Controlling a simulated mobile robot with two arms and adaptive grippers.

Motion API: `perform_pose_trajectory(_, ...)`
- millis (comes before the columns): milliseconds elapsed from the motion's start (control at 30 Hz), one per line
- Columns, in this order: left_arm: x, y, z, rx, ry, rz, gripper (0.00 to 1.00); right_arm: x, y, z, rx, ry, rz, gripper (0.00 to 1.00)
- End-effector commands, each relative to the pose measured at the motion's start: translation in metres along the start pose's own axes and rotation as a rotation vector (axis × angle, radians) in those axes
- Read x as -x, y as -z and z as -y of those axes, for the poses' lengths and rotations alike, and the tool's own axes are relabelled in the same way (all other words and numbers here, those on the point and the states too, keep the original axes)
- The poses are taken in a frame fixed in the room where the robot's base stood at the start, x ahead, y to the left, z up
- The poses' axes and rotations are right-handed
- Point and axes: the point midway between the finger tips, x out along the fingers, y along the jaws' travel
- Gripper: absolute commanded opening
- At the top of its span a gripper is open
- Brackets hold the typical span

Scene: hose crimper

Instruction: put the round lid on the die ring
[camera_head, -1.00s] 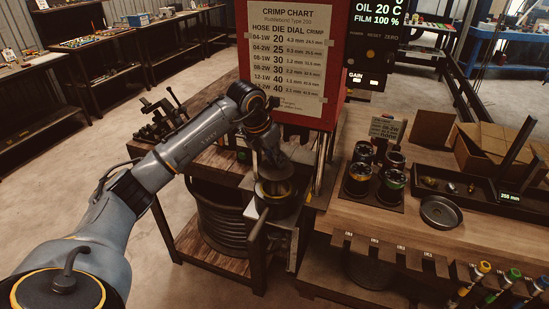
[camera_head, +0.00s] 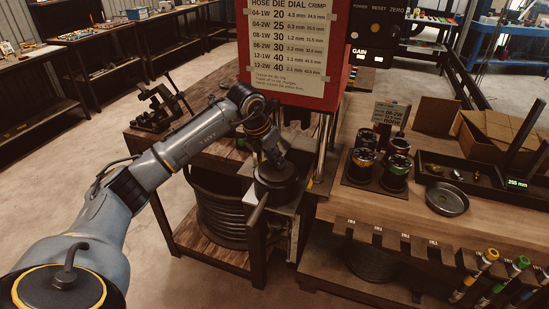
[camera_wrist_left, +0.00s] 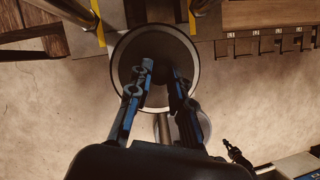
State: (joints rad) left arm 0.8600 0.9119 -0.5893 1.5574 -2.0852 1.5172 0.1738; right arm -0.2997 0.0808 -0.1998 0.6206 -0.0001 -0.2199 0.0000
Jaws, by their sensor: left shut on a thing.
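My left gripper (camera_head: 272,157) points down at the crimper and is shut on the round lid (camera_head: 276,181), a dark disc. The lid sits over the place of the die ring, which it hides in the head view. I cannot tell whether the lid touches the ring or is slightly above it. In the left wrist view, the two fingers of my left gripper (camera_wrist_left: 160,88) reach down over the dark round lid (camera_wrist_left: 156,50), with a pale rim around it. My right gripper is out of view.
The red crimp chart panel (camera_head: 292,85) and steel posts (camera_head: 323,148) stand just behind the lid. On the bench at right are several die sets (camera_head: 364,162), a shallow round dish (camera_head: 447,199) and a black tray (camera_head: 470,176). A coiled hose (camera_head: 220,215) lies below.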

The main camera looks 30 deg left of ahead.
Motion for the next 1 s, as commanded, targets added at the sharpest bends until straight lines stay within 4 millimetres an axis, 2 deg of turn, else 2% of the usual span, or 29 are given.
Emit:
perform_pose_trajectory(367, -0.006, 0.003, 0.000, 0.000, 0.000, 0.001, 0.00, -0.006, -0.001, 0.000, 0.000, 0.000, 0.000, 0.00)
perform_pose_trajectory(400, -0.006, 0.002, 0.000, 0.000, 0.000, 0.001, 0.22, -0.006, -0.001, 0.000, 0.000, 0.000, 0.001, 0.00)
perform_pose_trajectory(500, -0.006, 0.002, 0.000, 0.000, 0.000, 0.001, 0.43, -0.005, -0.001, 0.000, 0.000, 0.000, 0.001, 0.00)
perform_pose_trajectory(533, -0.006, 0.002, 0.000, 0.000, 0.000, 0.001, 0.47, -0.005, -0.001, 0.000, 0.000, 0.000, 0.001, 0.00)
perform_pose_trajectory(833, -0.005, 0.003, 0.000, 0.000, 0.000, 0.000, 0.47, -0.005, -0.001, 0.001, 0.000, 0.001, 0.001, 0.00)
perform_pose_trajectory(1000, 0.011, 0.002, -0.001, -0.001, -0.002, 0.003, 0.47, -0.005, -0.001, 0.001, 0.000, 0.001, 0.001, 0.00)
